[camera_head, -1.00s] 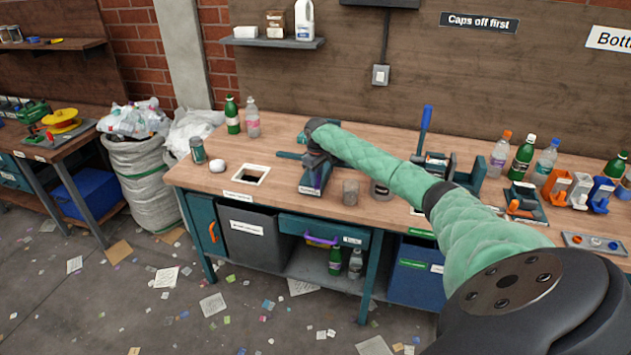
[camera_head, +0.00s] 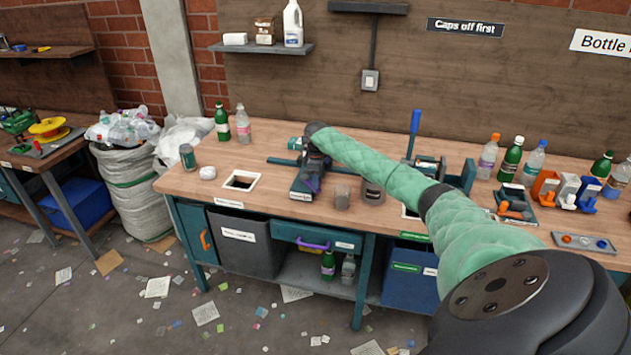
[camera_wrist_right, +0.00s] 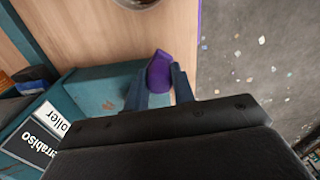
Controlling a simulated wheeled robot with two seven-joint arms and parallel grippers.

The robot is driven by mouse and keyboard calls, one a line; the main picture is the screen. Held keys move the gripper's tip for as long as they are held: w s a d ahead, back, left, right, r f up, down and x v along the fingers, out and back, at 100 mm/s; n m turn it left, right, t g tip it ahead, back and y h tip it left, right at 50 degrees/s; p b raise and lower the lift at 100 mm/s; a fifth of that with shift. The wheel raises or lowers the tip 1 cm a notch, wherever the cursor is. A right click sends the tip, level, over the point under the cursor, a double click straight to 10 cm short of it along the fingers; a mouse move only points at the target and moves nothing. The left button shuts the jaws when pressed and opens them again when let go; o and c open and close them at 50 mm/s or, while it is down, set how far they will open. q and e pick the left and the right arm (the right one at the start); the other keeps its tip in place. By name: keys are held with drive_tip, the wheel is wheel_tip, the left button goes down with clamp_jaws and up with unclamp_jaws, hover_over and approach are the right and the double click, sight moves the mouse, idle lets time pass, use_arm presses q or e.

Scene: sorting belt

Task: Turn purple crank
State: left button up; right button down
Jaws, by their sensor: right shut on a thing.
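The purple crank (camera_wrist_right: 158,72) stands between the fingers of my right gripper (camera_wrist_right: 158,88) in the right wrist view. The gripper is shut on it. In the head view my right arm reaches across the bench to a dark teal device (camera_head: 302,194) with a label on its front. My right gripper (camera_head: 312,172) is at this device, mostly hidden by its own wrist, and a little purple of the crank shows (camera_head: 314,184). The teal body of the device (camera_wrist_right: 95,90) lies beside the fingers in the wrist view. My left gripper is not in view.
A purple drawer handle (camera_head: 313,245) is below the bench edge. Several bottles stand at the right. A device with a blue lever (camera_head: 414,135) is behind my arm.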

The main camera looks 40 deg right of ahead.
drive_tip(key=shift+r, duration=0.1)
drive_tip(key=c, duration=1.2)
unclamp_jaws()
drive_tip(key=shift+o, duration=0.2)
drive_tip(key=shift+r, duration=0.15)
wheel_tip(320, 180, up, 6)
drive_tip(key=b, duration=0.3)
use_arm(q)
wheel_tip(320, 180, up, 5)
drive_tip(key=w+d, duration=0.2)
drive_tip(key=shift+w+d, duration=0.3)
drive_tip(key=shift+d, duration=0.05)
use_arm(e)
drive_tip(key=shift+r, duration=0.7)
